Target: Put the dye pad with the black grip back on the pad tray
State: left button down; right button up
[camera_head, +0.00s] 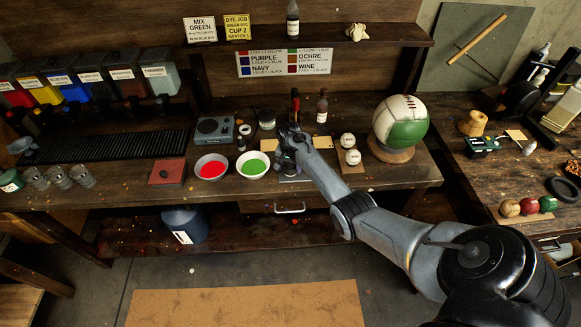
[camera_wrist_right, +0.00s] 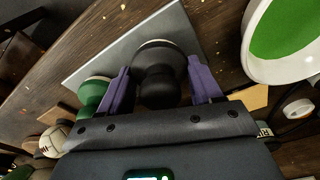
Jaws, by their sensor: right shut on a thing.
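My right gripper (camera_head: 287,150) reaches over the bench just right of the green bowl; it also shows in the right wrist view (camera_wrist_right: 158,66). Its two purple fingers are shut on the black grip of the dye pad (camera_wrist_right: 157,80), one finger on each side. The grey pad tray (camera_wrist_right: 128,44) lies at the pad, and a strip of it shows below the gripper in the head view (camera_head: 294,178). I cannot tell whether the pad touches the tray. A pad with a green grip (camera_wrist_right: 92,93) stands beside the left finger. My left gripper is not in view.
The bowl of green dye (camera_head: 253,165) is close on the gripper's left, with the bowl of red dye (camera_head: 210,168) beyond it. Two small white balls (camera_head: 350,149) and a large green-white ball (camera_head: 402,123) are to the right. A dark bottle (camera_head: 322,107) stands behind.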

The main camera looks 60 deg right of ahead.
jog(key=shift+f, duration=0.25)
jog(key=shift+f, duration=0.1)
jog(key=o, duration=0.9)
jog(key=shift+o, duration=0.2)
